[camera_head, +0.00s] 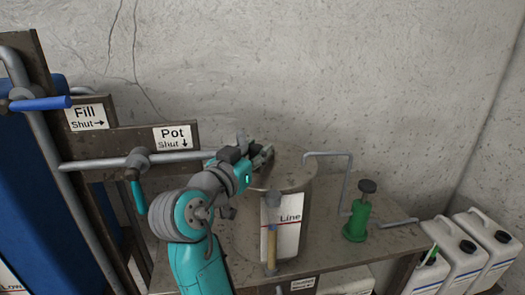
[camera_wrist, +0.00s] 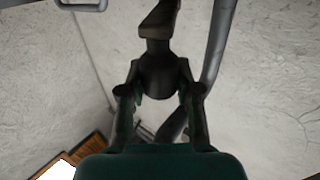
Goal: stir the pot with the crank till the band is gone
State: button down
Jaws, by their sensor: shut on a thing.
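The pot (camera_head: 292,178), a grey metal cylinder, stands on the bench behind my gripper (camera_head: 258,158). My gripper is at the pot's top left. In the wrist view, my gripper (camera_wrist: 158,92) is shut on a dark round grip of the crank (camera_wrist: 160,22), whose brownish arm reaches upward. In the head view my gripper and wrist hide most of the crank. I cannot tell a separate band clearly.
A pipe with a teal handle (camera_head: 137,194) runs under the "Pot" sign (camera_head: 172,137). A blue handle (camera_head: 40,103) is near the "Fill" sign (camera_head: 87,117). A green pump (camera_head: 357,220) stands right of the pot. White jugs (camera_head: 462,250) are at far right.

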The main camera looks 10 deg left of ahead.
jog(key=shift+a, duration=0.3)
jog(key=c, duration=0.8)
grip_release()
jog(key=shift+w+f, duration=0.1)
jog(key=v, duration=1.2)
